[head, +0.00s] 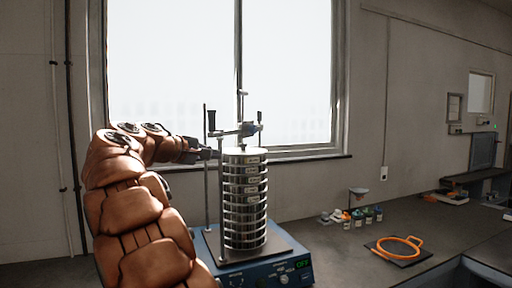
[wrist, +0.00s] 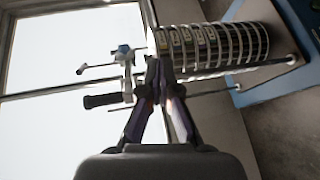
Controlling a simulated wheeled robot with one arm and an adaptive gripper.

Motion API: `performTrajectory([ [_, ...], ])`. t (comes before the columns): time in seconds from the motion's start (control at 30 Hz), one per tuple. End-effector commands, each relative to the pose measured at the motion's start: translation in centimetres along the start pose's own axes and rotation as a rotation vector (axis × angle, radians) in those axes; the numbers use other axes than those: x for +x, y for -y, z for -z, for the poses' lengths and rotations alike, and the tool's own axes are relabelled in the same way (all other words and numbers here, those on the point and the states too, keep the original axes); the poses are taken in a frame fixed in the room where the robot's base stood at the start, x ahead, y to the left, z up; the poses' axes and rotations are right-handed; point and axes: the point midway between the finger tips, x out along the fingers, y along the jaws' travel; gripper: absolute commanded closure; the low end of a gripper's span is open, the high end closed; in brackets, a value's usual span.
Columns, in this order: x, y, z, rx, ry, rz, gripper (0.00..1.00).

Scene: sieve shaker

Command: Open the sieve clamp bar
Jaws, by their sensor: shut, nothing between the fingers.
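The sieve shaker's blue base (head: 262,273) stands on the bench and carries a tall stack of metal sieves (head: 245,205) with a pale lid. The clamp bar (head: 232,131) lies across above the stack, with a blue clamp part and dark upright handles at its ends. In the wrist view the bar (wrist: 127,75) shows turned sideways, left of the sieve stack (wrist: 215,45). My gripper (head: 207,153) is shut and empty, just below the bar's left side and beside the stack top. Its fingertips (wrist: 160,62) overlap the stack's top edge in the wrist view; contact cannot be told.
Thin upright rods (head: 206,190) flank the stack. Small bottles (head: 358,217) and an orange ring (head: 398,247) on a dark mat lie on the bench to the right. A window (head: 290,70) is behind. The bench between shaker and bottles is mostly clear.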

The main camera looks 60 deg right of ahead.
Motion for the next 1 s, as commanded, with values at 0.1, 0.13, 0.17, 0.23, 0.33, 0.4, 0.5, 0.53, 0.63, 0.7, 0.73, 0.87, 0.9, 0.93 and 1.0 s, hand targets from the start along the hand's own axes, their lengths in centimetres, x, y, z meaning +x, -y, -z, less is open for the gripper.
performTrajectory([
  [0.1, 1.3, -1.8, 0.4, 0.011, 0.037, -0.100, 1.00],
  [0.13, 1.4, -2.4, 0.4, 0.015, 0.046, -0.120, 1.00],
  [0.17, 1.6, -2.9, 0.3, 0.016, 0.055, -0.139, 1.00],
  [0.23, 1.8, -3.8, 0.3, 0.020, 0.070, -0.175, 1.00],
  [0.33, 2.0, -4.5, 0.2, 0.024, 0.086, -0.207, 1.00],
  [0.4, 2.1, -4.9, 0.1, 0.025, 0.093, -0.219, 1.00],
  [0.5, 2.5, -5.3, 0.0, 0.026, 0.096, -0.225, 1.00],
  [0.53, 2.8, -5.4, -0.1, 0.026, 0.096, -0.225, 1.00],
  [0.63, 3.9, -5.8, -0.1, 0.026, 0.094, -0.225, 1.00],
  [0.7, 5.1, -6.1, -0.3, 0.026, 0.093, -0.224, 1.00],
  [0.73, 5.6, -6.2, -0.3, 0.026, 0.094, -0.224, 1.00],
  [0.87, 7.7, -6.6, -0.5, 0.026, 0.096, -0.223, 1.00],
  [0.9, 8.3, -6.7, -0.6, 0.026, 0.095, -0.222, 1.00],
  [0.93, 8.8, -6.8, -0.6, 0.026, 0.095, -0.222, 1.00],
  [1.0, 9.7, -7.0, -0.7, 0.026, 0.094, -0.223, 1.00],
])
